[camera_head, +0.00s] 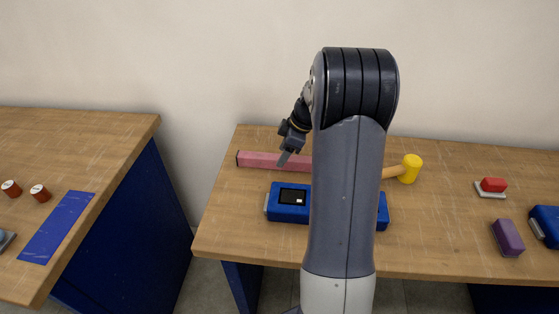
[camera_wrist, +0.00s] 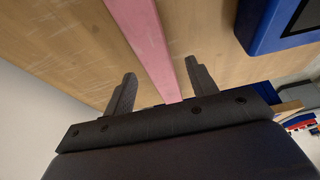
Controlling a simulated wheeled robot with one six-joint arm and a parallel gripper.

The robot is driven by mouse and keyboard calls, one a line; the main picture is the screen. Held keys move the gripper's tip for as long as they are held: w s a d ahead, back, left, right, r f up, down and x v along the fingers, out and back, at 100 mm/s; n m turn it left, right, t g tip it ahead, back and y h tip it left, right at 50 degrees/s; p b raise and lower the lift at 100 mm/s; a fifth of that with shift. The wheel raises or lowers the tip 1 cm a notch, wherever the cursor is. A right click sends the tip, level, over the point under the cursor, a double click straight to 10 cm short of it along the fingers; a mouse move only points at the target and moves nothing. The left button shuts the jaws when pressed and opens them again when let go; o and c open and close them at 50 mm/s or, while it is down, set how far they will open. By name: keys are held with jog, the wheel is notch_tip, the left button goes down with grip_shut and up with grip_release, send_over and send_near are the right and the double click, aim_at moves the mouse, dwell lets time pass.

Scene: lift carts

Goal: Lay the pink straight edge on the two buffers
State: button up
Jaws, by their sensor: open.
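The pink straight edge (camera_head: 261,160) lies flat along the back of the right-hand table; my arm hides its right part. My gripper (camera_head: 284,160) is open and empty above it, pointing down. In the wrist view the pink bar (camera_wrist: 143,38) runs lengthwise between the two spread fingers (camera_wrist: 160,90), and I see no finger touching it. Two small red-brown cylinders with pale tops, one (camera_head: 11,188) and the other (camera_head: 40,193), stand upright on the left table; they may be the two buffers, but I cannot tell for sure.
A blue device with a screen (camera_head: 276,213) lies just in front of the bar. A yellow mallet (camera_head: 410,168), a red-topped block (camera_head: 492,186) and a purple block (camera_head: 508,238) lie to the right. A blue strip (camera_head: 58,226) lies on the left table; a gap separates the tables.

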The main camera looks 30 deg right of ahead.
jog(key=shift+x, duration=1.5)
jog(key=shift+c, duration=0.3)
jog(key=c, duration=1.1)
jog(key=shift+r, duration=0.1)
